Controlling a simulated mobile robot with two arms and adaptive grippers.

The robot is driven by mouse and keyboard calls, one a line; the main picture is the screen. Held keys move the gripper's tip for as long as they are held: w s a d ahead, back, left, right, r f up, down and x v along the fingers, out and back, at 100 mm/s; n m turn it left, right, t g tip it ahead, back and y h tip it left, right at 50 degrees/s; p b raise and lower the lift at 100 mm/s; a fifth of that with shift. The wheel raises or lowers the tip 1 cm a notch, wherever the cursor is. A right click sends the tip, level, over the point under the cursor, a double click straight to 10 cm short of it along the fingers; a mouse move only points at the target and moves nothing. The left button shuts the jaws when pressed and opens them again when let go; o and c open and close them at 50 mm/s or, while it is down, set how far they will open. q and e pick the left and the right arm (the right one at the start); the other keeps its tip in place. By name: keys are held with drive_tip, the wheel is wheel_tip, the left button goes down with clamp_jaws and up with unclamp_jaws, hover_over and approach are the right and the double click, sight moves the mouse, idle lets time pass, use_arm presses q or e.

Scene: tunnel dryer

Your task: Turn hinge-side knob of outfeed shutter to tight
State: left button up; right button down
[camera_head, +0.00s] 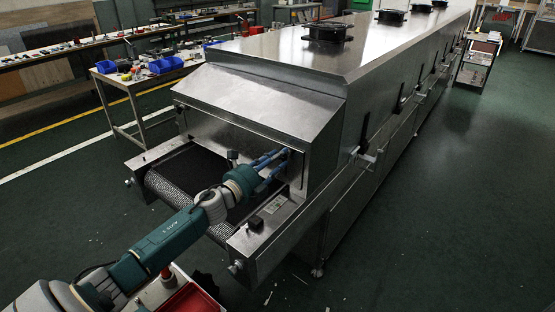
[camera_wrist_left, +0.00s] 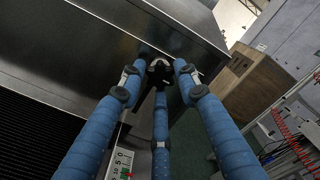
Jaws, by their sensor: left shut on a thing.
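The outfeed shutter (camera_head: 215,132) is the metal panel in the mouth of the steel tunnel dryer, above the dark mesh belt (camera_head: 190,176). My left gripper (camera_head: 281,159), with blue fingers, reaches the right end of the shutter in the head view. In the left wrist view my left gripper (camera_wrist_left: 158,76) has its fingers closed around a small black knob (camera_wrist_left: 158,64) near the panel edge. In the head view the fingers hide that knob. A second dark knob (camera_head: 232,156) shows farther left on the shutter. The knob's turn angle cannot be told. My right gripper is not in view.
A red bin (camera_head: 190,299) stands at the bottom. Workbenches with blue bins (camera_head: 166,64) stand behind at left.

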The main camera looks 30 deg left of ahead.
use_arm(q)
drive_tip(key=o, duration=1.1)
drive_tip(key=shift+a, duration=0.25)
drive_tip(key=shift+o, duration=0.2)
drive_tip(key=s, duration=1.2)
drive_tip(key=shift+a, duration=0.45)
